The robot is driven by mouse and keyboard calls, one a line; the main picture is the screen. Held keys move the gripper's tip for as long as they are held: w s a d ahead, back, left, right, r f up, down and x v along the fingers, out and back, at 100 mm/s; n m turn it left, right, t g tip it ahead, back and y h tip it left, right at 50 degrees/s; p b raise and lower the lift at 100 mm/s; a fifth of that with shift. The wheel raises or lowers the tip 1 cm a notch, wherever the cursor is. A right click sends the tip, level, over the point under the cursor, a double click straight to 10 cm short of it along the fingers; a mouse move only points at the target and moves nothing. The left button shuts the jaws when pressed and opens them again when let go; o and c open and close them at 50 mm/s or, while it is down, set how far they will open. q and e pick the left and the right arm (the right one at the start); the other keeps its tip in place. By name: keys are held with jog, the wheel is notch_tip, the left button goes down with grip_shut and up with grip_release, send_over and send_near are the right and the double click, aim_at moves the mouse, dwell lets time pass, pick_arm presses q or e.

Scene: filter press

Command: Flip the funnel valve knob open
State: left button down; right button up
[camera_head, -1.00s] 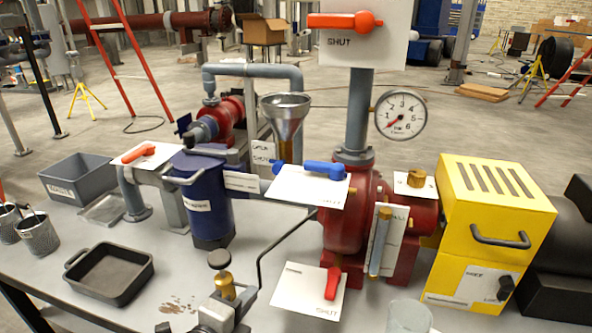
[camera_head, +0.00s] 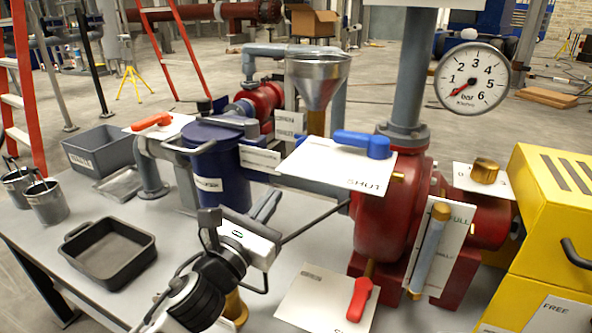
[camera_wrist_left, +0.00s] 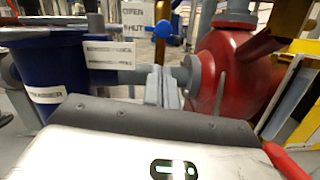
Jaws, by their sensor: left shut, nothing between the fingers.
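The metal funnel (camera_head: 317,80) stands behind the pump, its stem running down beside a small plate (camera_head: 290,125). In the left wrist view this plate (camera_wrist_left: 138,18) reads OPEN above SHUT. A blue knob (camera_wrist_left: 165,32) shows there by the brass stem, near the SHUT level. In the head view, a blue piece low on the stem is partly hidden by a white plate marked SHUT, which carries a larger blue lever (camera_head: 361,141). My left gripper (camera_head: 274,196) is shut and empty, below and in front of the stem; its fingers (camera_wrist_left: 165,72) point towards the knob, apart from it. My right gripper is not in view.
The blue strainer (camera_head: 212,165) stands left of my left gripper, the red pump (camera_head: 385,215) right of it. A red knob (camera_head: 360,298) on a plate is at the front. The black tray (camera_head: 108,250) and a yellow box (camera_head: 540,220) flank the bench.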

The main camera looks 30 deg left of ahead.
aim_at(300, 143)
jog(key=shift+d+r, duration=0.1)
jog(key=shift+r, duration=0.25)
pick_arm(q)
jog(key=w+r, duration=0.2)
jog(key=w, duration=0.8)
jog(key=shift+a+p, duration=0.1)
jog(key=shift+p, duration=0.2)
